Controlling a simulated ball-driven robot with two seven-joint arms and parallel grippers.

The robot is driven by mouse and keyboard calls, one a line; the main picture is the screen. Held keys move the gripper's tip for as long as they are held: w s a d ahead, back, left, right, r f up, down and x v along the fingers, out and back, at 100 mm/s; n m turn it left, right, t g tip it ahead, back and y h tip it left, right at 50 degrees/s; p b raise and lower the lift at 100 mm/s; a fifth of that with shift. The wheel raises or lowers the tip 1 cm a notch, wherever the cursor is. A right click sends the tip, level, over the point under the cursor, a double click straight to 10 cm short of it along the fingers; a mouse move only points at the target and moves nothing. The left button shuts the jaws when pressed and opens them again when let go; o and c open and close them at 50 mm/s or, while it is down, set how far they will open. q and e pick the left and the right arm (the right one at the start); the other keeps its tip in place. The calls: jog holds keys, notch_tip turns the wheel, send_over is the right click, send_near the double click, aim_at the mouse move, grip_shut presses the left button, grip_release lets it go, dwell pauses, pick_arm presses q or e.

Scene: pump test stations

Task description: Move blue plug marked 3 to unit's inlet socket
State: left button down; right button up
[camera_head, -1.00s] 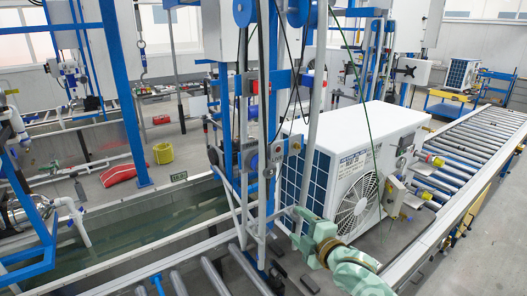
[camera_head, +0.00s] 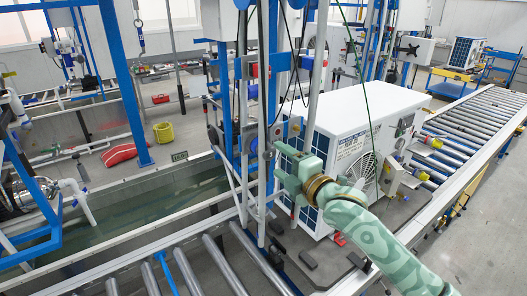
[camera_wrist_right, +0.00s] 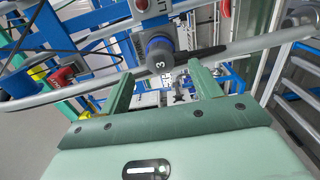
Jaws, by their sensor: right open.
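The blue plug marked 3 (camera_wrist_right: 160,52) shows in the right wrist view as a dark round cap with a blue ring, at a grey rail on the test post. My right gripper (camera_wrist_right: 163,84) is open, with one finger on each side below the plug, and nothing is held. In the head view this gripper (camera_head: 284,172) is at the blue and grey post, in front of the unit. The unit (camera_head: 350,118) is a white box with a blue grille and a fan, standing on the line. Fittings (camera_head: 398,152) are on its right side; I cannot tell which is the inlet socket. My left gripper is not in view.
A red knob (camera_wrist_right: 141,5) and a dark lever are close to the plug. Cables hang beside the post (camera_head: 229,110). Yellow and red connectors (camera_head: 433,142) stick out right of the unit. The roller conveyor (camera_head: 470,122) behind it is empty.

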aim_at(271, 154)
jog(key=b+x, duration=0.3)
jog(key=x, duration=0.3)
jog(key=shift+f, duration=0.15)
jog(key=shift+b+x, duration=0.6)
jog(key=shift+x, duration=0.25)
jog(key=shift+p, duration=0.5)
dwell(0.4)
jog(key=c, duration=1.3)
jog(key=shift+s+d+p, duration=0.15)
jog(key=shift+s+p, duration=0.05)
jog(key=shift+p, duration=0.15)
jog(key=shift+c, duration=0.2)
jog(key=shift+p+v, duration=2.3)
jog(key=shift+v, duration=0.5)
